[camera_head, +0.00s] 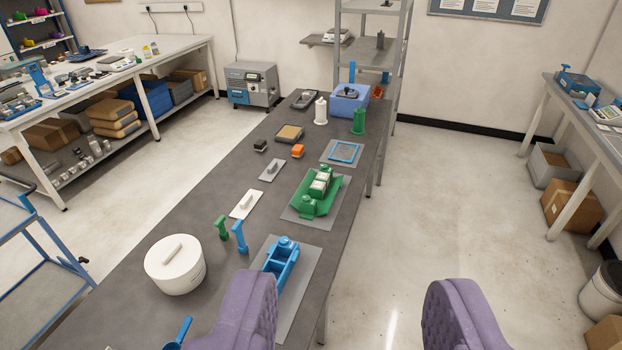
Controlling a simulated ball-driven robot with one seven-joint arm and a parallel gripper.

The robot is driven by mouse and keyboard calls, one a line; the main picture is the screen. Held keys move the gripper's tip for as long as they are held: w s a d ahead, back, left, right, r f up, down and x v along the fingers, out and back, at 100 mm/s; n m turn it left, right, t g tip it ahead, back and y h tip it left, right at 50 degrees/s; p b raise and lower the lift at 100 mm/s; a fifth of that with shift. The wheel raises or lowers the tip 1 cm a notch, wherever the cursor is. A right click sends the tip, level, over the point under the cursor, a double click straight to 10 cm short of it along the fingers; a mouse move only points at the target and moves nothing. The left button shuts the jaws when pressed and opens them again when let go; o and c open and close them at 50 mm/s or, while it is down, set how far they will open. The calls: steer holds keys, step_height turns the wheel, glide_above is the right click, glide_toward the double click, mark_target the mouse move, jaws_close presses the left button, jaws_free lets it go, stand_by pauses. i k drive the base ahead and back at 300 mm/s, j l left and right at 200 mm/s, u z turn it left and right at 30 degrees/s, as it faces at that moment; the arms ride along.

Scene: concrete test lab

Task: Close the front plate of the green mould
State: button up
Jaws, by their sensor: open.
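The green mould (309,205) sits on a grey mat (341,187) on the long dark table. Pale grey blocks (320,181) show in its middle. Green panels spread low and outward around the blocks, so the mould looks at least partly open. Its front plate cannot be told apart with certainty at this size. My gripper (355,290) shows as two purple padded fingers at the bottom. They are wide apart with nothing between them. The gripper is nearer the camera than the mould and not touching it.
A blue mould (283,262) on a mat is nearer, beside my left finger. Open floor (430,200) lies right of the table (215,215).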

mark_target(336, 183)
steer(key=i+u, duration=0.2)
steer(key=u, duration=0.2)
steer(key=i+l+u, duration=0.15)
steer(key=u, duration=0.3)
steer(key=i+l+u, duration=0.25)
steer(key=i+l, duration=0.15)
steer(key=l, duration=0.2)
steer(key=i+l+u, duration=0.2)
steer(key=i+l, duration=0.15)
steer(key=l, duration=0.3)
steer(key=i+l+u, duration=0.15)
steer(key=l, duration=0.2)
steer(key=i+l, duration=0.15)
steer(key=l, duration=0.2)
steer(key=i+l, duration=0.15)
steer(key=l, duration=0.15)
steer(key=i+l, duration=0.15)
steer(key=l, duration=0.2)
steer(key=i+l, duration=0.1)
steer(key=l, duration=0.25)
steer(key=i+l, duration=0.15)
steer(key=l, duration=0.15)
